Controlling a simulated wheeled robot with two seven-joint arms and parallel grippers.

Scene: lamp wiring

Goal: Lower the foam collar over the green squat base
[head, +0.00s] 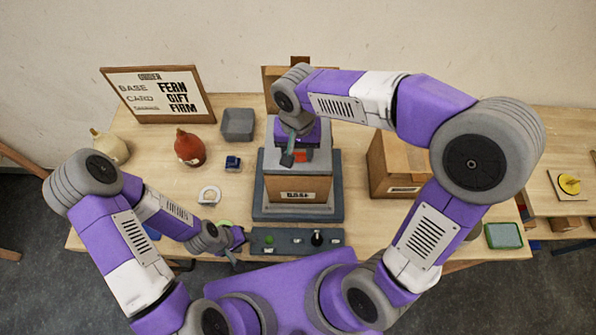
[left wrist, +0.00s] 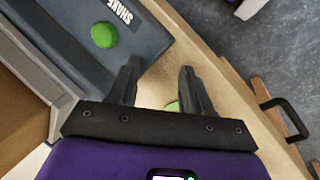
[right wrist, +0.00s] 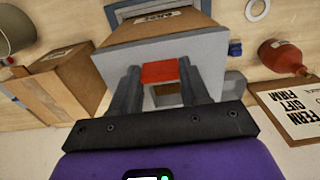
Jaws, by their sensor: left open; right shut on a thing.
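My right gripper (head: 293,156) is shut on a red piece (right wrist: 159,72) over the top of the cardboard box marked BASE (head: 298,190). A light grey band (right wrist: 150,50) lies along the box top by the red piece; it may be the foam collar, but I cannot tell whether the two are joined. No green squat base can be made out inside the box; my arm and gripper cover much of its top. My left gripper (head: 236,246) is open and empty near the table's front edge. A light green thing (left wrist: 172,106) shows partly behind its fingers.
The box stands on a grey platform (head: 265,212). A button panel (head: 282,241) lies in front. Another carton (head: 385,180) is at the right. A white ring (head: 209,195), a red bottle (head: 189,148), a grey tray (head: 238,124) and a framed sign (head: 157,95) are at the left.

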